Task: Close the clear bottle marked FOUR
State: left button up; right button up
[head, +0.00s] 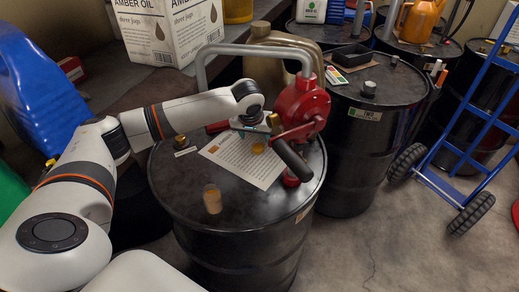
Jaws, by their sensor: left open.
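A small clear container with brown contents (212,199) stands upright on the near black drum top (172,190). No FOUR marking is readable on it, so I cannot tell if it is the named bottle. A small golden piece (258,148) shows on or just above the printed white sheet (232,160); I cannot tell if it is a cap. My left gripper (256,130) is open above the sheet's far part, beside the red pump, beyond and right of the container. Its fingertips are small and partly lost against the pump. My right gripper is not in view.
A red hand pump (302,105) with a grey pipe and black crank handle (291,161) rises from the drum's right side, close to my gripper. A brass-coloured cap (181,142) sits at the drum's left. More drums (370,125) and a blue hand truck (470,130) stand right.

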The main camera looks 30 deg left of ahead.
aim_at(258, 147)
pick_arm(q)
jog(key=shift+x, duration=1.2)
jog(key=shift+a+f, duration=0.1)
jog(key=shift+f, duration=0.1)
jog(key=p+x, duration=0.1)
jog(key=x, duration=0.2)
jog(key=shift+w+f, duration=0.25)
jog(key=shift+f, duration=0.05)
jog(key=shift+w+f, duration=0.2)
jog(key=shift+f, duration=0.35)
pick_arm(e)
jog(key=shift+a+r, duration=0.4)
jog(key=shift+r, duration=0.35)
pick_arm(q)
jog(key=shift+c, duration=0.4)
jog(key=c, duration=1)
